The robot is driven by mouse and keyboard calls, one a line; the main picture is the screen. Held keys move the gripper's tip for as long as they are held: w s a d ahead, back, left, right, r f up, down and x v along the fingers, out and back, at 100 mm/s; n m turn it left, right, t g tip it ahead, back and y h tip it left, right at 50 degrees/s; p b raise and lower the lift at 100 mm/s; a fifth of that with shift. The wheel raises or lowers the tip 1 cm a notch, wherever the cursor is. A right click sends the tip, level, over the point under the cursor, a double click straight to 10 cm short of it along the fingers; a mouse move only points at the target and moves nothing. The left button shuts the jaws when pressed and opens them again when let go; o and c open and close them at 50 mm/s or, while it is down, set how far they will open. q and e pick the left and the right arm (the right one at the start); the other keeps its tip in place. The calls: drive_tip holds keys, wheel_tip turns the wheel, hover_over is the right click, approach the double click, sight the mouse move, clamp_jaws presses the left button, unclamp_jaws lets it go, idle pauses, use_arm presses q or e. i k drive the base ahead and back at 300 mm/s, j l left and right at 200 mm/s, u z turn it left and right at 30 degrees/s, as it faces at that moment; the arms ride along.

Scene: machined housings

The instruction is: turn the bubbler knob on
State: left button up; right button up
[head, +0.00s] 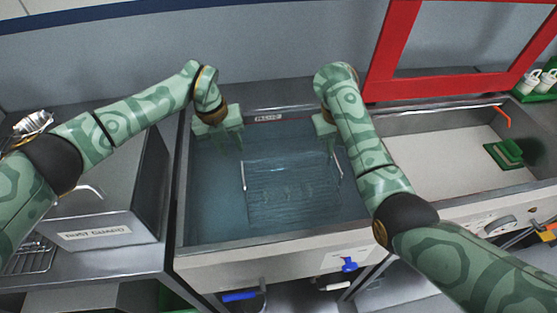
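I cannot read that label, so I cannot tell whether this is the bubbler knob. A wire basket (290,196) with two upright handles lies under the water. My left gripper (230,138) points down over the tank's back left, near the basket's left handle. My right gripper (327,133) is over the back right, near the right handle, partly hidden by my arm. Both are well away from the knob. Their finger gaps are unclear.
A blue lever (238,296) is below the tank. A dial (495,226) is on the right front panel. A red frame (388,50) rises behind the right basin (440,160), which holds a green block (508,152).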

sight(349, 266)
drive_tip(key=k, duration=1)
